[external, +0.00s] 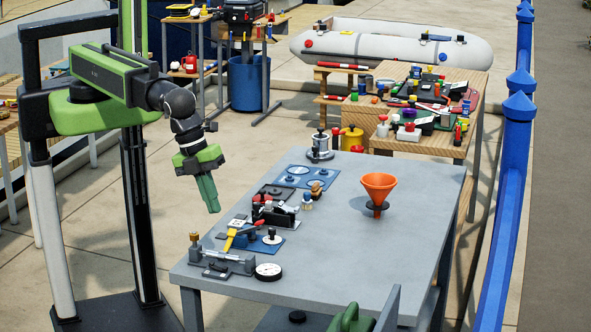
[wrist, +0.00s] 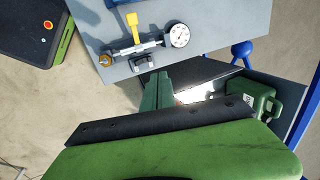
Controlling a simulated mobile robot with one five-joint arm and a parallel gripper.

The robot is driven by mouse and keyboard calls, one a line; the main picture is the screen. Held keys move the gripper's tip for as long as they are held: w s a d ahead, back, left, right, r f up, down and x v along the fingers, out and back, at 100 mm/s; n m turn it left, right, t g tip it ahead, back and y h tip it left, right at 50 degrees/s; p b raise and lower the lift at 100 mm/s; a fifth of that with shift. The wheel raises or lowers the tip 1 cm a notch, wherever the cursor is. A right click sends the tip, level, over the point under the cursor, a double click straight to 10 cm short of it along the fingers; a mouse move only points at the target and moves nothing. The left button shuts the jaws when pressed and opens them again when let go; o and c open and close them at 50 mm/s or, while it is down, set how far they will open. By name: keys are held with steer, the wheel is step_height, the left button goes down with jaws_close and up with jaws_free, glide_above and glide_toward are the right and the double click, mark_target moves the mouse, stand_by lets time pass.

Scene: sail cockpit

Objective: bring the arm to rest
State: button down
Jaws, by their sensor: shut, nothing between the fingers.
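My gripper (external: 209,194) has green fingers pressed together and pointing down, with nothing between them. In the external view it hangs in the air beside the left edge of the grey table (external: 341,246), apart from the table and the things on it. My green and black arm reaches out from the upper left and bends down at the wrist. In the wrist view the closed green fingers (wrist: 157,92) show in front of the table's edge.
On the near left of the table are a clamp-like grey tool (external: 222,262), a round dial gauge (external: 268,271) and a yellow-handled tool (external: 233,234). An orange funnel (external: 378,186) stands at the right. A blue railing (external: 507,200) runs along the right.

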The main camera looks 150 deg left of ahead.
steer(key=s+d+f+n+g+h+b, duration=0.1)
steer(key=s+d+f+n+b, duration=0.1)
steer(key=d, duration=0.6)
steer(key=s+d+f+n+g+h+b, duration=0.1)
steer(key=s+d+f+n+b, duration=0.2)
steer(key=s+d+n, duration=0.4)
steer(key=shift+s+d+f, duration=0.65)
steer(key=shift+s+d, duration=0.05)
steer(key=shift+d, duration=0.05)
stand_by(1.4)
